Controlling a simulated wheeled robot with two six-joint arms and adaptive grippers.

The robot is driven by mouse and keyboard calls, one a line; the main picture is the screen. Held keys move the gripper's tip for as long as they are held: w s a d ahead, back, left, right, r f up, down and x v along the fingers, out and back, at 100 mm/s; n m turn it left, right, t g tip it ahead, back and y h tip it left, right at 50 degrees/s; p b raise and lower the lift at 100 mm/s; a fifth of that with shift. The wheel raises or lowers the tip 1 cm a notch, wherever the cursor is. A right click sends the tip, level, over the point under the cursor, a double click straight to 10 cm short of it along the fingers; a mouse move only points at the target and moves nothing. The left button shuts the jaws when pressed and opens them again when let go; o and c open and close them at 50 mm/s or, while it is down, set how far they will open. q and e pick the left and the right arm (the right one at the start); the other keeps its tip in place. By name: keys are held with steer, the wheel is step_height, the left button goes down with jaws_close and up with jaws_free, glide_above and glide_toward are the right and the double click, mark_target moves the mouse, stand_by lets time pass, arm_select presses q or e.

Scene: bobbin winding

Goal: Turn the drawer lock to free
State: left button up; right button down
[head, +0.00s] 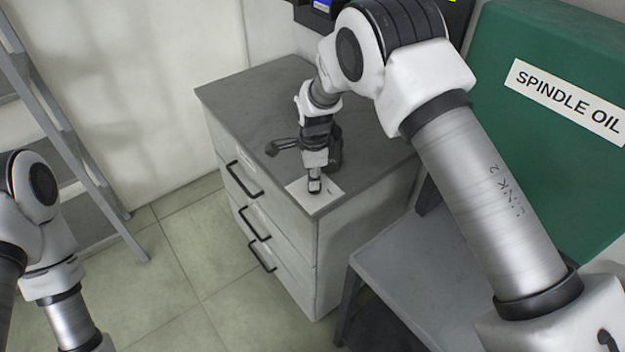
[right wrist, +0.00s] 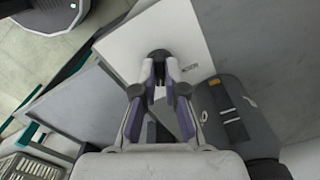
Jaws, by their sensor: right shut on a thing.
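The grey-topped drawer cabinet (head: 240,85) stands in the middle of the head view, with several drawers and black bar handles on its front. A white plate (head: 328,197) lies on its top near the front corner; it also shows in the right wrist view (right wrist: 135,50). A small dark round knob (right wrist: 160,54) sits on this plate, beside small dark lettering too small to read. My right gripper (head: 314,188) reaches down to the plate, its fingers (right wrist: 160,88) shut on the knob, which they partly hide. My left arm shows at lower left; its gripper is out of view.
A dark object (right wrist: 238,115) stands on the cabinet top close beside my right gripper. A grey chair-like seat (head: 400,265) and a green panel marked SPINDLE OIL (head: 570,110) are to the right. A grey ladder (head: 75,130) leans at the left. Tiled floor is clear before the drawers.

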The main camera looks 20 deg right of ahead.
steer(key=shift+s+f+m, duration=0.1)
steer(key=shift+f+m, duration=0.05)
steer(key=shift+m, duration=1.55)
steer(key=shift+s+f, duration=0.1)
steer(key=c, duration=1.2)
jaws_free()
steer(key=shift+d, duration=0.15)
steer(key=shift+c, duration=0.2)
steer(key=shift+d, duration=0.1)
steer(key=shift+w+r, duration=0.2)
steer(key=shift+r, duration=0.4)
step_height(320, 180, up, 11)
steer(key=shift+s+f, duration=0.15)
